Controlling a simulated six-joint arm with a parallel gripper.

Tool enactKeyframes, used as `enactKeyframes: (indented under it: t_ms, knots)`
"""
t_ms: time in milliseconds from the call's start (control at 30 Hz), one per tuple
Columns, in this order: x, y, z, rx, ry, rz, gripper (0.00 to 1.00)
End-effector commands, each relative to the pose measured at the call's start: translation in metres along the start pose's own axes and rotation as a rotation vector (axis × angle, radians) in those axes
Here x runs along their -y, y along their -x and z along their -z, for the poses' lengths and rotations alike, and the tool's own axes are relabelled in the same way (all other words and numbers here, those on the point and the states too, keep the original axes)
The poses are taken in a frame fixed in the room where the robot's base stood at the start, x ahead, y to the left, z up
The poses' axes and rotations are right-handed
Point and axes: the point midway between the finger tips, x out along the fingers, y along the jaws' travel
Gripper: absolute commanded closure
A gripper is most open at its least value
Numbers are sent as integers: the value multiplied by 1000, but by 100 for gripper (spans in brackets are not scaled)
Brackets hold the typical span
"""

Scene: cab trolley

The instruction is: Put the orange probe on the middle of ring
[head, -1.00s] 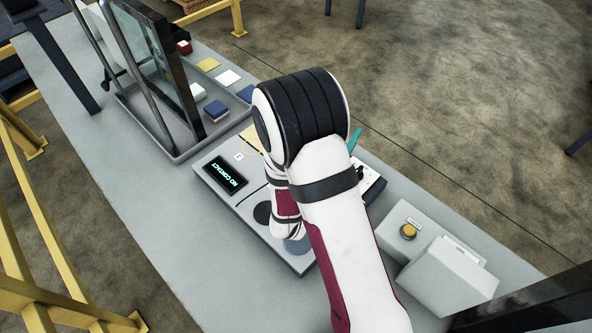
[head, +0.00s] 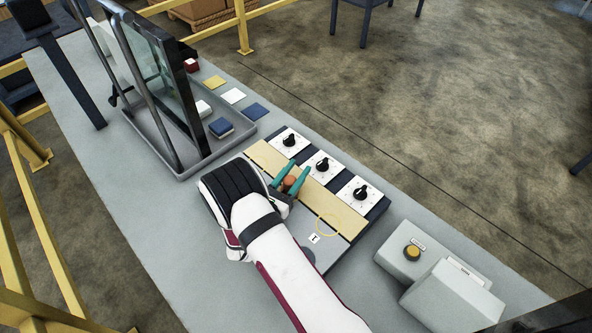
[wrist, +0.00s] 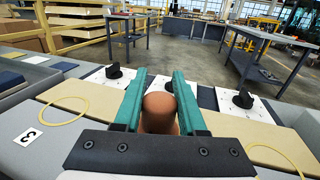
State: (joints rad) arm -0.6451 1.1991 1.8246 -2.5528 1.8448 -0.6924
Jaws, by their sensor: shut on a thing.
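My gripper (head: 296,167) has two teal fingers shut on the orange probe (wrist: 160,112), a rounded brown-orange piece that also shows between the fingers in the head view (head: 290,181). The probe is over the tan strip (head: 266,157) of the panel; I cannot tell whether it touches. A thin yellow ring (head: 318,222) marked 1 lies on the strip to the right of the gripper. In the wrist view, a ring (wrist: 83,101) marked 3 lies left and another ring (wrist: 283,149) lies right. The strip directly beneath the probe is hidden.
Several black knobs on white plates (head: 323,165) line the panel's far side, close to the fingertips. A grey tray (head: 180,172) with a glass-panelled frame and coloured blocks stands at the left.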

Motion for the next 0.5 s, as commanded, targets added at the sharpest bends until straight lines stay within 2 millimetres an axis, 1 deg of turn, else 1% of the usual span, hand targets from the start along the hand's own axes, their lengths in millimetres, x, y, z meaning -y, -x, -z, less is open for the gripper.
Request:
enactKeyframes:
  t_ms: [67,100,233,500]
  knots:
    - [0,0,2,0,0,0,100]
    - [0,0,2,0,0,0,53]
    - [0,0,2,0,0,0,30]
    - [0,0,1,0,0,0,30]
